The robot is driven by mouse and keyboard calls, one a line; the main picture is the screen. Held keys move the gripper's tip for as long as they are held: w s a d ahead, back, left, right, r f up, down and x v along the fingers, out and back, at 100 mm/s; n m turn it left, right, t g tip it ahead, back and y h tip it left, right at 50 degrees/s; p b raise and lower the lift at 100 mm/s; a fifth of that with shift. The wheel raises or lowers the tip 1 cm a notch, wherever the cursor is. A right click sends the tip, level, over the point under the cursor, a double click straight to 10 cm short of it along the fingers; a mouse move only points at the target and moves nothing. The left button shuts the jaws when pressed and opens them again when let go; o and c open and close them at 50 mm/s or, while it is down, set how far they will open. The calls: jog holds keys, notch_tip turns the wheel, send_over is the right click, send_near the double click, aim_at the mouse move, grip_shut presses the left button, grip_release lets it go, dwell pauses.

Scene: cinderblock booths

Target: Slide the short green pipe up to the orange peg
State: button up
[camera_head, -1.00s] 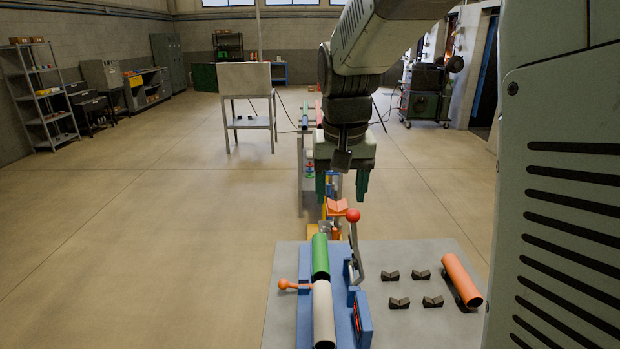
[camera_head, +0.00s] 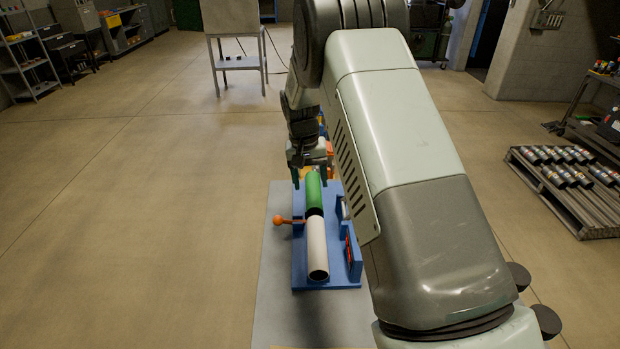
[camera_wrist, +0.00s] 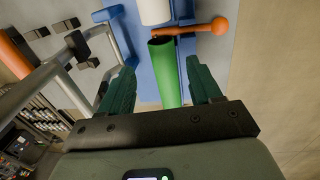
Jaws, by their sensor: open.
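The short green pipe (camera_head: 316,194) lies in the blue fixture (camera_head: 300,270), in line with a white pipe (camera_head: 317,250) nearer the camera. The orange peg (camera_head: 282,220) reaches in from the left, between the two pipes. In the wrist view the green pipe (camera_wrist: 165,75) has its open end just short of the orange peg (camera_wrist: 195,29); I cannot tell whether they touch. My gripper (camera_wrist: 158,78) is open, with one green finger on each side of the pipe. In the head view my gripper (camera_head: 311,178) is over the pipe's far part.
Metal clamp bars (camera_wrist: 60,80) run close beside my finger on the left of the wrist view. Dark V-blocks (camera_wrist: 70,24) and an orange pipe (camera_wrist: 13,52) lie beyond them on the grey table (camera_head: 268,285). The floor left of the table is clear.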

aim_at(314, 207)
jog(key=shift+f, duration=0.1)
jog(key=f, duration=0.7)
jog(key=d+f, duration=0.1)
jog(key=f, duration=0.2)
jog(key=shift+d+f, duration=0.1)
jog(key=shift+f, duration=0.25)
jog(key=shift+c, duration=0.2)
jog(key=c, duration=0.9)
jog(key=o, duration=1.2)
jog(key=shift+o, duration=0.2)
notch_tip(314, 207, up, 11)
jog(key=a, duration=0.1)
jog(key=shift+w+a+f, duration=0.1)
